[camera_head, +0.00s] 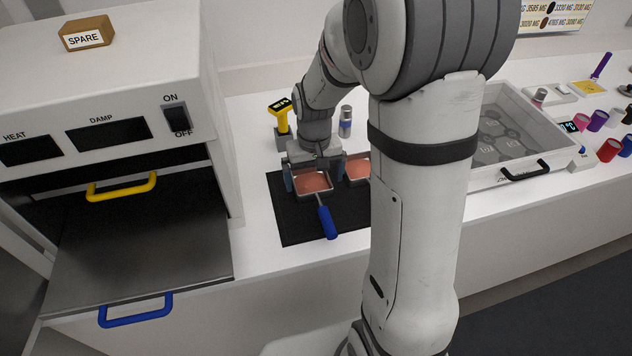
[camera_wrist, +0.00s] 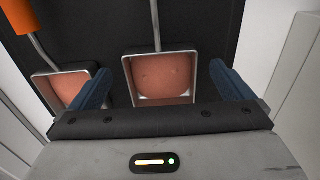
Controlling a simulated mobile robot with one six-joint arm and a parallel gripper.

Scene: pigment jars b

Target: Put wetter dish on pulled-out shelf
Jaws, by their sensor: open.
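Two square metal dishes with pinkish-orange contents sit on a black mat (camera_head: 295,228). The blue-handled dish (camera_head: 312,181) is between my gripper's (camera_head: 313,176) open fingers; in the wrist view that dish (camera_wrist: 160,75) lies between the blue fingertips (camera_wrist: 157,88), with a pale patch along its near edge. The second dish (camera_head: 357,166) is partly hidden by my arm; in the wrist view it (camera_wrist: 62,86) has an orange handle and lies beside the left finger. I cannot tell which is wetter. The dark pulled-out shelf (camera_head: 140,250) with a blue handle is at left, empty where visible.
A yellow-handled shelf (camera_head: 121,187) sits above the pulled-out one in the white cabinet (camera_head: 110,95). A yellow meter (camera_head: 280,114) and a small jar (camera_head: 345,121) stand behind the mat. A clear-lidded case (camera_head: 510,135) and several coloured jars are at right.

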